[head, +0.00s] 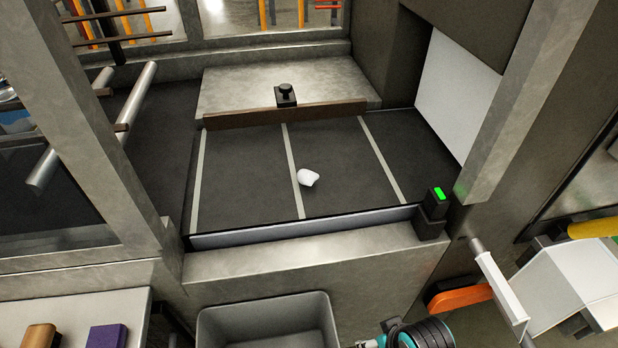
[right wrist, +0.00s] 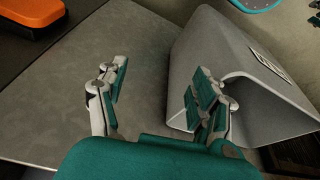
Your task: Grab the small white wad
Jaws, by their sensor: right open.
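The small white wad (head: 308,177) lies on the dark belt (head: 250,172), against the right side of the middle pale stripe. My right gripper shows in the right wrist view (right wrist: 160,70) with its two fingers apart and nothing between them. In the head view only a teal and black part of my right arm shows at the bottom edge, well in front of and below the wad. My left gripper is in neither view. The wad does not show in the right wrist view.
A low metal ledge (head: 300,262) borders the belt in front, with a small green-lit black box (head: 435,206) at its right end. A grey bin (head: 270,322) stands below. In the right wrist view a bent grey cover (right wrist: 250,85) is beside my right finger; an orange item (right wrist: 30,10) lies upper left.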

